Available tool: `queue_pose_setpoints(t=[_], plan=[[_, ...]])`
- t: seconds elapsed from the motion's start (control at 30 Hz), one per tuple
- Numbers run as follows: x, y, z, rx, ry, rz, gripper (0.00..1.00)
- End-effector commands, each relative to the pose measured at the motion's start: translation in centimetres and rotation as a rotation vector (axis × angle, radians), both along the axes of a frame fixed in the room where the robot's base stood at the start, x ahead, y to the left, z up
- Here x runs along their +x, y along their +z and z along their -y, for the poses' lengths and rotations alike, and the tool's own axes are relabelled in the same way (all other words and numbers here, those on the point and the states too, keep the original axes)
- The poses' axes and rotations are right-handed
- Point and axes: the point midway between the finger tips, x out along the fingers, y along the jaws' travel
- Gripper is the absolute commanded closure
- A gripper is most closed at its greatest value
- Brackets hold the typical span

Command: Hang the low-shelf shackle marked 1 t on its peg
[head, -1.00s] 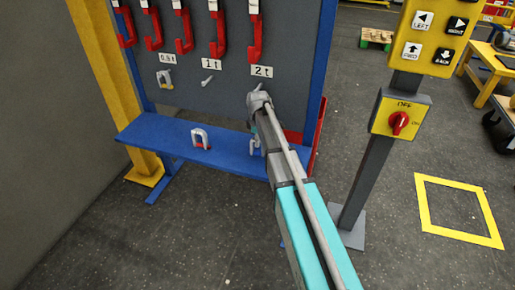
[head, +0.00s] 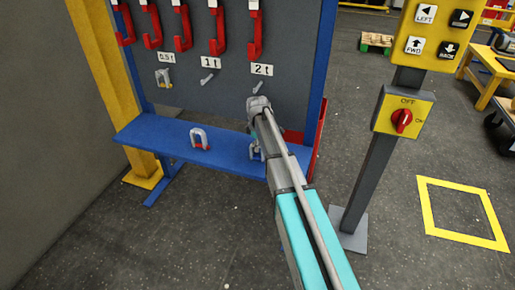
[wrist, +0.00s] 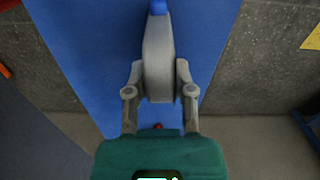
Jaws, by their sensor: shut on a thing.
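My gripper (wrist: 159,93) is shut on a grey shackle (wrist: 158,60) with a blue end, seen edge-on between the fingers in the wrist view. In the head view this shackle (head: 256,153) is at the right part of the blue shelf, mostly hidden by my arm. I cannot tell whether it touches the shelf, and no mark on it is readable. A second grey shackle with a red pin (head: 200,138) stands on the shelf to the left. The bare peg (head: 207,78) under the 1 t label (head: 213,65) is up and left of my gripper.
A shackle (head: 163,78) hangs under the 0.5 t label. Red hooks (head: 217,30) line the grey board above the labels. The blue shelf (head: 160,135) juts out below. A switch post (head: 365,160) stands right of my arm. Floor in front is clear.

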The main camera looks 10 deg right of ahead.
Motion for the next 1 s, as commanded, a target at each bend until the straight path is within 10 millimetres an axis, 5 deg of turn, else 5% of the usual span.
queue_pose_setpoints(t=[0.43,0.47,0.63,1.0], plan=[[0.0,-0.41,0.0,0.0,0.0,0.0,1.0],[0.0,-0.34,0.0,0.0,0.0,0.0,0.64],[0.0,-0.29,0.0,0.0,0.0,0.0,0.33],[0.0,-0.3,0.0,0.0,0.0,0.0,0.33]])
